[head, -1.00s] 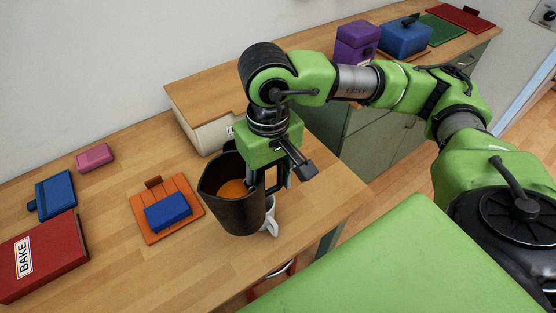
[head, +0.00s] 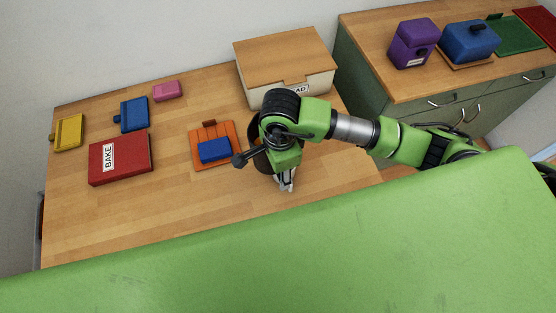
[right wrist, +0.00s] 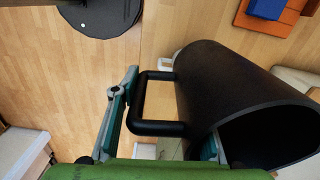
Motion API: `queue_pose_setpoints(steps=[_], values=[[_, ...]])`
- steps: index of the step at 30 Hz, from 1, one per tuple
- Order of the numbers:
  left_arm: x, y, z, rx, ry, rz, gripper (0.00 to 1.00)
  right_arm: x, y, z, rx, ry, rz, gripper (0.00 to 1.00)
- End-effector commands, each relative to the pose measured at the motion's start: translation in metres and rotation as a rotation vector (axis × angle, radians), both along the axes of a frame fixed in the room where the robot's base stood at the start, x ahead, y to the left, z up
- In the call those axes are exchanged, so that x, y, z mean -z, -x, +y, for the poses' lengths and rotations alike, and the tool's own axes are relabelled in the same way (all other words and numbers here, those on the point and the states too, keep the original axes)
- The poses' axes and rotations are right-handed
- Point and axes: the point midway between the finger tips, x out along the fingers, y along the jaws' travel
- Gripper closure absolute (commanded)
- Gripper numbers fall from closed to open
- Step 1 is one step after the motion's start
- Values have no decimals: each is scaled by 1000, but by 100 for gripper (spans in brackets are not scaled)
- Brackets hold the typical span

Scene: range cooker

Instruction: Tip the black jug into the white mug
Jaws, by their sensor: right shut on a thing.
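The black jug (right wrist: 235,95) fills the right side of the right wrist view, its open mouth towards the lower right. In the head view only a dark edge of the jug (head: 262,162) shows beneath my arm; its contents are hidden. My right gripper (head: 284,172) is shut on the jug's handle (right wrist: 150,128), with a finger on each side in the wrist view. A small part of the white mug (head: 287,184) shows just below the gripper, and a pale piece shows behind the jug in the wrist view. I cannot tell the jug's tilt. My left gripper is out of view.
An orange board (head: 228,132) with a blue block (head: 214,150) lies left of the jug. A bread box (head: 285,66) stands behind. A red BAKE book (head: 132,163) lies farther left. The front left of the worktop is clear.

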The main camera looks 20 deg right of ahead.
Motion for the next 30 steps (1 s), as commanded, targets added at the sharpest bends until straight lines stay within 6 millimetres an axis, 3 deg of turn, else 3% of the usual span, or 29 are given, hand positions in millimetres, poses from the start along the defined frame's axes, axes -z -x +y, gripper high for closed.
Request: queue_pose_setpoints(steps=[3,8,18,21,30], values=[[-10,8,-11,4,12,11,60,-3,3,5,67,-3,2,100],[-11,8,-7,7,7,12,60,1,6,9,93,-49,18,100],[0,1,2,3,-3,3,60,15,13,31,92,-348,126,100],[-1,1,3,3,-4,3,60,10,14,36,91,-441,157,100],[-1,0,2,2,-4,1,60,9,13,35,83,-427,149,100]])
